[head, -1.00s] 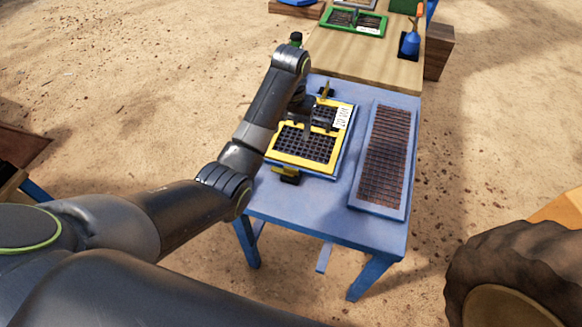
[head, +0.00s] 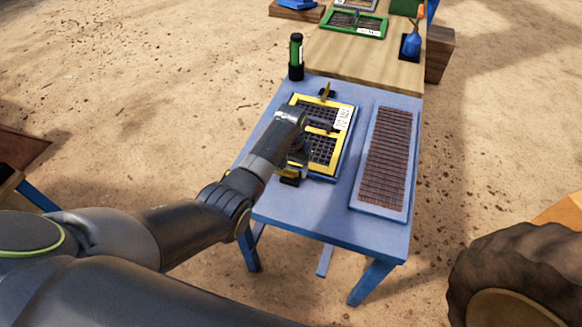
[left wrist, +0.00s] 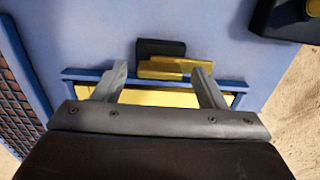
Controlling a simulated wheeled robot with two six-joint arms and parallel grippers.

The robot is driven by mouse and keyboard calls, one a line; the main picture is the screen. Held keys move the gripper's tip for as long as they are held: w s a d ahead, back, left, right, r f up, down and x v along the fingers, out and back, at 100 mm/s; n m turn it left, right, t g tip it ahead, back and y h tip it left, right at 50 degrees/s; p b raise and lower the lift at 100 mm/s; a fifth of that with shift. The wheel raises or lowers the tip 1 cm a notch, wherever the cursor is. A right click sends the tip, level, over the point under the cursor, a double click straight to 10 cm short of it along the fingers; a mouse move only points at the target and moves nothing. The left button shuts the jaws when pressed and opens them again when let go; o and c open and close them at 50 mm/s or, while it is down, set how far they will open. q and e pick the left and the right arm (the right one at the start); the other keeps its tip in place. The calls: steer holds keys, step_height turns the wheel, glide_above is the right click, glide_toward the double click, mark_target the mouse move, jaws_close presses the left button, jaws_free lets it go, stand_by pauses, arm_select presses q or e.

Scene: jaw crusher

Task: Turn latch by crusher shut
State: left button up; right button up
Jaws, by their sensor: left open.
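A yellow frame (head: 321,171) with dark mesh lies on a blue base on the blue table. The near latch is a yellow bar (left wrist: 175,68) on a black block (left wrist: 160,48) beside the blue rim; its black block also shows in the head view (head: 289,182). The far latch (head: 327,91) stands at the frame's far edge. My left gripper (head: 298,158) is over the near end of the frame, close to the near latch, partly hiding it. In the left wrist view its fingers (left wrist: 160,72) are apart and empty, the latch bar showing between and beyond their tips. Contact is unclear.
A blue-framed rusty screen (head: 388,160) lies on the right of the table. A black-and-green bottle (head: 296,57) stands at the far left corner. A green frame (head: 354,22) and blue tool (head: 411,44) are on the wooden surface beyond. A large tyre (head: 520,275) is lower right.

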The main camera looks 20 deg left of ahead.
arm_select(q)
steer(key=shift+f, duration=0.2)
steer(key=c, duration=1)
